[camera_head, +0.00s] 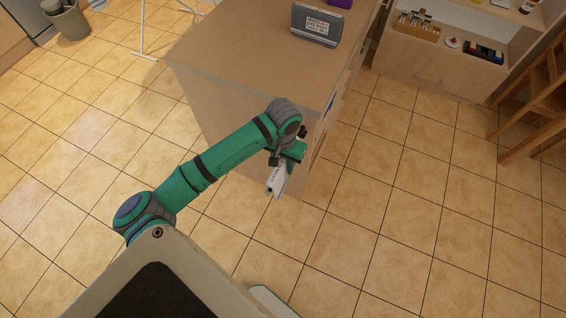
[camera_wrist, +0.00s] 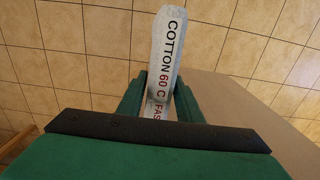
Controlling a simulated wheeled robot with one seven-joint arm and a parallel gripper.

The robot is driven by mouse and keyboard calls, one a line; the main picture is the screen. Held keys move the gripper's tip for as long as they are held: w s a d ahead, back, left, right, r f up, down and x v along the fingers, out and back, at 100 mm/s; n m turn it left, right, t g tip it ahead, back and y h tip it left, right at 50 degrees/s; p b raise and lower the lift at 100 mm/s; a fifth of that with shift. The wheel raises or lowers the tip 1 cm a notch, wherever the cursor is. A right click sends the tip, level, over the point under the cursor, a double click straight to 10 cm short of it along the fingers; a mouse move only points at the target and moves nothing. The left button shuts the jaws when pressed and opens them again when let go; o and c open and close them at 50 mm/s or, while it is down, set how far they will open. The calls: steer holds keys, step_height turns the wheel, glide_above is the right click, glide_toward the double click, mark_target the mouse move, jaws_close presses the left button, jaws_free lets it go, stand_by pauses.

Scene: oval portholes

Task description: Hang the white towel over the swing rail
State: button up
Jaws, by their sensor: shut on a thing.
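My gripper (camera_wrist: 160,100) is shut on a narrow white piece with a rounded end, which I take to be the white towel (camera_wrist: 168,48). Dark print reading "COTTON" and a red "60 C" run along it in the wrist view. In the head view the towel (camera_head: 277,180) hangs down from my gripper (camera_head: 284,162), beside the corner of the wooden counter and above the tiled floor. Its lower part between the fingers is partly hidden.
The counter (camera_head: 235,75) carries a grey box with a label (camera_head: 316,24). Thin white legs of a stand (camera_head: 143,28) and a grey bin (camera_head: 68,20) are at upper left. A low shelf (camera_head: 440,66) and wooden ladder-like frame (camera_head: 535,110) are at right. Tiled floor at lower right is clear.

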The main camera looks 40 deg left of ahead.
steer(key=shift+f, duration=0.45)
steer(key=o, duration=1.4)
steer(key=shift+c, duration=0.2)
steer(key=shift+f, duration=0.1)
step_height(320, 180, up, 11)
steer(key=shift+f, duration=0.1)
steer(key=shift+w+d, duration=0.1)
